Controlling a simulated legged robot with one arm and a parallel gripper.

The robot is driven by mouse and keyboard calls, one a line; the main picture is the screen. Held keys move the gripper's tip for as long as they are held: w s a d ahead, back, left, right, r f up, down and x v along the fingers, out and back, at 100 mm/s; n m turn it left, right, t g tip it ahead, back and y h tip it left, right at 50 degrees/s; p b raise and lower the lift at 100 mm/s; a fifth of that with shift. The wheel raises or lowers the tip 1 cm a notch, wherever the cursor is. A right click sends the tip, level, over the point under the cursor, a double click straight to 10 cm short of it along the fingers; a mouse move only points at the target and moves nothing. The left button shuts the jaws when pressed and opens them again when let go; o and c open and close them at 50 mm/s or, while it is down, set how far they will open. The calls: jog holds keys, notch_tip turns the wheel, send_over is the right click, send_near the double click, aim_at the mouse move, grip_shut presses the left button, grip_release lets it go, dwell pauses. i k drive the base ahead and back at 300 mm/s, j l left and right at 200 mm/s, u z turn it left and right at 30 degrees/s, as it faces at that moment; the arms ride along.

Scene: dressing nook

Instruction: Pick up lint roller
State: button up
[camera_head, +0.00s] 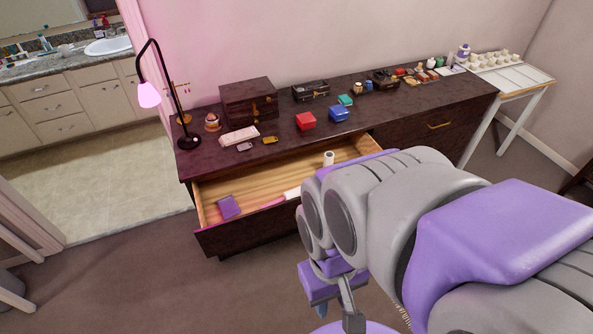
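A white and pink item that looks like the lint roller (291,193) lies in the open drawer (247,187) of the dark dresser. Its pink handle points left, and its right end is hidden behind my arm. My gripper (346,312) hangs low in front of the drawer, outside it and apart from the roller. Only part of it shows beneath the arm, so its opening is unclear.
A purple item (229,206) and a small white cylinder (328,158) are also in the drawer. The dresser top (270,155) holds a lamp (187,138), a dark box (249,103) and several small items. The floor left of the drawer is clear.

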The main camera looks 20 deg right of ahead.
aim_at(295, 191)
jog(key=z, duration=4.15)
jog(key=u, duration=3.85)
jog(key=i+j+u, duration=0.15)
jog(key=i, duration=0.45)
